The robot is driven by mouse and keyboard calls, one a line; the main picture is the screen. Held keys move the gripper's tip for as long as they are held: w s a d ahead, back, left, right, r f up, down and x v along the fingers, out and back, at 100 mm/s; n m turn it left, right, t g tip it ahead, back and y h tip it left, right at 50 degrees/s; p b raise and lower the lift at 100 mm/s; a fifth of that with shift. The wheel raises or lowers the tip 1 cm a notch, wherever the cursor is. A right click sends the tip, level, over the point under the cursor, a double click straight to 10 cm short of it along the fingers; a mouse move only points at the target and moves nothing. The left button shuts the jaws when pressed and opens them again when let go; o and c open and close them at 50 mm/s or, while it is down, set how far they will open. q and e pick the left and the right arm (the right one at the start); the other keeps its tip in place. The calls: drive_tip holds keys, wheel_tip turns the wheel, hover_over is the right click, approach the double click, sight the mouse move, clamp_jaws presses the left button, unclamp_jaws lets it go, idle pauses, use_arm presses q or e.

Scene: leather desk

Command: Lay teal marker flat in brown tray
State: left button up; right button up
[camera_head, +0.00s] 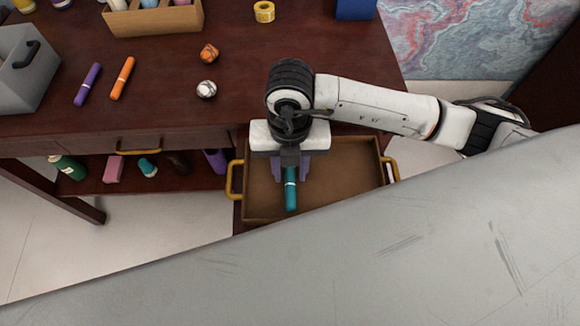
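The teal marker (291,195) is over or on the floor of the brown tray (345,170), pointing down the picture. I cannot tell whether it touches the floor. My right gripper (291,174) points down into the tray, with one finger on each side of the marker's upper end. The picture is too small to show whether the fingers press on it. The tray has a yellow handle at each side; its near right part is hidden by a grey surface. My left gripper is not in view.
A large grey surface (400,250) fills the lower right. On the desk (160,60) lie a purple marker (87,84), an orange marker (122,78), two small balls (207,89) and a yellow tape roll (264,11). A grey bin (25,75) and wooden box (150,21) stand there.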

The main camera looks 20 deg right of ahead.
sight(290, 174)
drive_tip(key=shift+r, duration=0.15)
wheel_tip(290, 174, up, 12)
idle(0.7)
